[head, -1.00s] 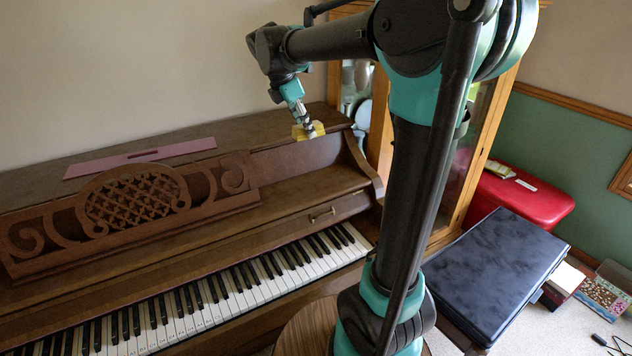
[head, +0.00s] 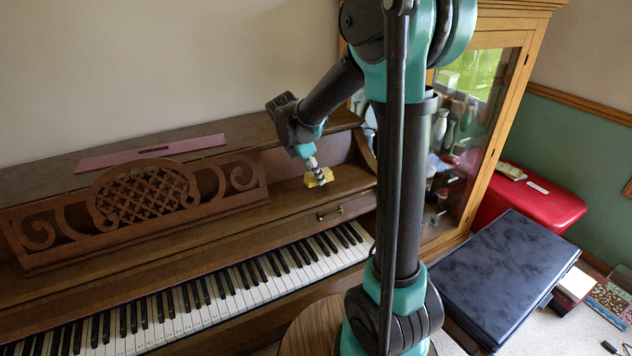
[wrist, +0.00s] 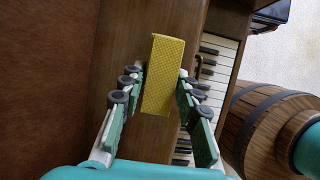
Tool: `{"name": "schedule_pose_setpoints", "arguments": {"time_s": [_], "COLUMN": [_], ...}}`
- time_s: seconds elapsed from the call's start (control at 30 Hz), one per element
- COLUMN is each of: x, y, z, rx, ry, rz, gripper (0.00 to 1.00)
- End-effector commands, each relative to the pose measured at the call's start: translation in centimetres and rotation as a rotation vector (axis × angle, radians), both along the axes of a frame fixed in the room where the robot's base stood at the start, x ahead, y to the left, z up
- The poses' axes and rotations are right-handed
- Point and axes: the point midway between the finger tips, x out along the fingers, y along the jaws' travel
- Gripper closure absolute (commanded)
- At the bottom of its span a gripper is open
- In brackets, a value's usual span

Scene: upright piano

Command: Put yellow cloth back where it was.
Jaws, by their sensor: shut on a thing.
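The yellow cloth (head: 320,177) is a small folded block at the tip of my gripper (head: 314,167), low over the right end of the piano's wooden ledge (head: 290,199). In the wrist view the cloth (wrist: 163,72) is a textured yellow rectangle, lengthwise between the two fingers of my gripper (wrist: 160,88), which is shut on it. Whether its underside touches the ledge cannot be told.
The carved music stand (head: 140,200) is to the left and the keys (head: 220,285) are in front. A glass cabinet (head: 470,120) stands at the right, behind my arm. A red box (head: 530,195) and a dark-topped bench (head: 505,275) are further right. The ledge beside the cloth is clear.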

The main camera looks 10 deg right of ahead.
Motion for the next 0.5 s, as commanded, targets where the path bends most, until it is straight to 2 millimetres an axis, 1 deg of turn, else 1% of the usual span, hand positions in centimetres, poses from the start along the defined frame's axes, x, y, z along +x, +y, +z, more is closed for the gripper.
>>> {"name": "schedule_pose_setpoints", "arguments": {"time_s": [0.03, 0.1, 0.2, 0.5], "x": [0.1, 0.1, 0.0, 0.0], "y": [0.0, 0.0, 0.0, 0.0], "z": [-0.8, -1.8, -2.7, -3.0], "rx": [0.0, 0.0, 0.0, 0.0], "ry": [0.0, 0.0, 0.0, 0.0], "rz": [0.0, 0.0, 0.0, 0.0], "gripper": [0.95, 0.95, 0.95, 0.95]}}
